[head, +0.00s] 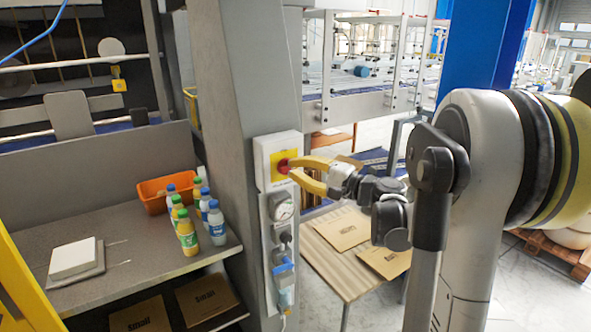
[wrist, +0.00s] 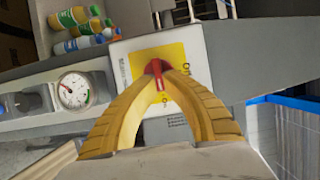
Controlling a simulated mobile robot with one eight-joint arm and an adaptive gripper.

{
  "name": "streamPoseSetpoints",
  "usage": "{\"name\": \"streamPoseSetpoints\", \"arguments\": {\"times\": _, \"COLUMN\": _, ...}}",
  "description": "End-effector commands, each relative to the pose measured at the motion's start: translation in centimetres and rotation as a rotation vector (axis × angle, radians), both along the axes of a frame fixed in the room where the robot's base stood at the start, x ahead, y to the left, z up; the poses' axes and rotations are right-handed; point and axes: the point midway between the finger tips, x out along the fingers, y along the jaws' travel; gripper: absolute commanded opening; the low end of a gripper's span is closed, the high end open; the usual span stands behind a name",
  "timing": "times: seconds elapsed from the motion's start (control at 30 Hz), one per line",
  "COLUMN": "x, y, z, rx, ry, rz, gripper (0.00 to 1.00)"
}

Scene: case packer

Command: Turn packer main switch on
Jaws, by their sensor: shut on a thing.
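The packer main switch is a red knob on a yellow plate (head: 279,164) in a white box (head: 262,150) on the grey column. In the wrist view the red knob (wrist: 158,69) sits on the yellow plate (wrist: 178,55), with its red handle pointing down the picture toward lettering that I cannot read surely. My gripper (head: 291,166), with yellow curved fingers, reaches in from the right. Its fingertips (wrist: 160,72) are closed around the knob in the wrist view. The fingers hide the sides of the knob.
Below the switch box hang a round gauge (head: 282,207) and a blue-topped filter unit (head: 283,275). Left of the column, a shelf holds several bottles (head: 187,232), an orange bin (head: 165,190) and a white block (head: 73,258). Flat cartons (head: 343,231) lie on a slatted table to the right.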

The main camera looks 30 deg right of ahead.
Motion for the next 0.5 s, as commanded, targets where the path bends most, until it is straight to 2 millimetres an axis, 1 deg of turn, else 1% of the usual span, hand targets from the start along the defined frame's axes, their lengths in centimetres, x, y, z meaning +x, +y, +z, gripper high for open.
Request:
{"name": "streamPoseSetpoints", "arguments": {"times": 0.07, "x": 0.03, "y": 0.03, "z": 0.03, "rx": 0.0, "ry": 0.0, "rz": 0.001, "gripper": 0.0}}
{"name": "streamPoseSetpoints", "arguments": {"times": 0.1, "x": 0.03, "y": 0.03, "z": 0.03, "rx": 0.0, "ry": 0.0, "rz": 0.001, "gripper": 0.18}}
{"name": "streamPoseSetpoints", "arguments": {"times": 0.13, "x": 0.03, "y": 0.03, "z": 0.03, "rx": 0.0, "ry": 0.0, "rz": 0.001, "gripper": 0.27}}
{"name": "streamPoseSetpoints", "arguments": {"times": 0.17, "x": 0.02, "y": 0.02, "z": 0.02, "rx": 0.0, "ry": 0.0, "rz": 0.001, "gripper": 0.32}}
{"name": "streamPoseSetpoints", "arguments": {"times": 0.4, "x": 0.0, "y": 0.01, "z": 0.01, "rx": -0.001, "ry": 0.0, "rz": 0.0, "gripper": 0.32}}
{"name": "streamPoseSetpoints", "arguments": {"times": 0.5, "x": -0.3, "y": -0.17, "z": 0.01, "rx": -0.001, "ry": 0.0, "rz": -0.001, "gripper": 0.32}}
